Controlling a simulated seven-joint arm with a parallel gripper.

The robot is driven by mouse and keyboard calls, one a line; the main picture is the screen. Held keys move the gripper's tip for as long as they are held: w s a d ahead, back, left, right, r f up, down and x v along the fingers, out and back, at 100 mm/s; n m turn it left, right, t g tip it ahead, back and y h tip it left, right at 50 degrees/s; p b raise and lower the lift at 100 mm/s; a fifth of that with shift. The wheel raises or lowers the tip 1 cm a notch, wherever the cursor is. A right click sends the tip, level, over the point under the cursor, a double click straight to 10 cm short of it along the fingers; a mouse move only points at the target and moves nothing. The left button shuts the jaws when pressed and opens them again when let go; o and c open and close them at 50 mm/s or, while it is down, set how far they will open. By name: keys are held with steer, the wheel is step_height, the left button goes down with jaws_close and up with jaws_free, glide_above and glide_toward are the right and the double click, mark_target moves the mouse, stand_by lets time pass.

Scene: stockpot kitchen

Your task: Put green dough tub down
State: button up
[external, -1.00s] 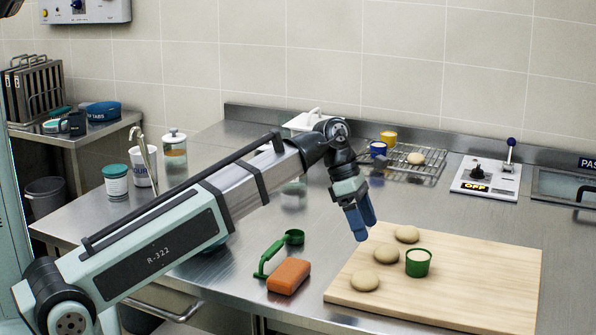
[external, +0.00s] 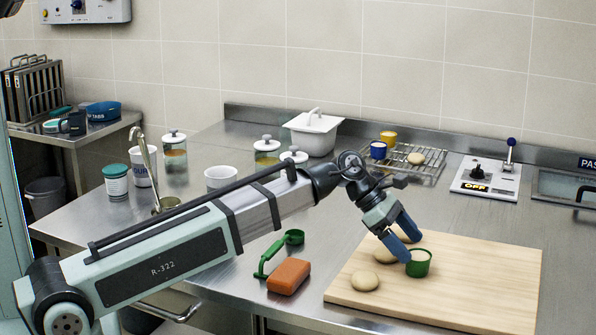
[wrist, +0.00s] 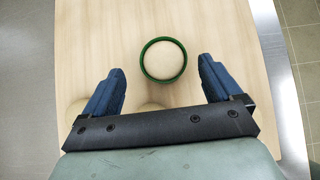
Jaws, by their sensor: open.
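The green dough tub (external: 419,264) stands upright on the wooden board (external: 480,275), with pale dough inside. In the wrist view the tub (wrist: 163,60) shows from above, ahead of and between the two blue fingers. My gripper (external: 412,248) is open and empty, just above and beside the tub; I cannot tell whether a finger touches it. In the wrist view my gripper (wrist: 162,82) has its fingers spread wider than the tub. Dough balls lie on the board, one in front (external: 365,281) and others partly hidden behind my fingers.
An orange block (external: 289,276) and a green-handled tool (external: 272,254) lie left of the board. A wire rack (external: 415,163) with blue and yellow tubs stands behind. A switch box (external: 487,177) is at back right. The board's right half is clear.

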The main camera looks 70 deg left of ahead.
mark_target(418, 255)
steer(key=shift+d+x, duration=0.25)
steer(key=shift+x, duration=2.8)
steer(key=shift+s+r, duration=0.1)
steer(key=shift+r, duration=0.05)
steer(key=shift+c, duration=0.4)
steer(key=c, duration=1.2)
step_height(418, 255, up, 9)
steer(key=shift+r, duration=0.25)
steer(key=shift+a+r+n+t+y, duration=0.1)
steer(key=shift+r+n+t+y, duration=0.25)
steer(key=shift+n, duration=0.25)
steer(key=shift+a+f+n+y, duration=0.2)
steer(key=shift+a+n+y, duration=0.15)
steer(key=shift+n, duration=0.15)
steer(key=s+n+t+y, duration=0.1)
steer(key=s+n+y, duration=0.1)
steer(key=s, duration=0.9)
steer(key=shift+s+d+r+n, duration=0.2)
steer(key=shift+s+r+n, duration=0.15)
steer(key=shift+n, duration=0.35)
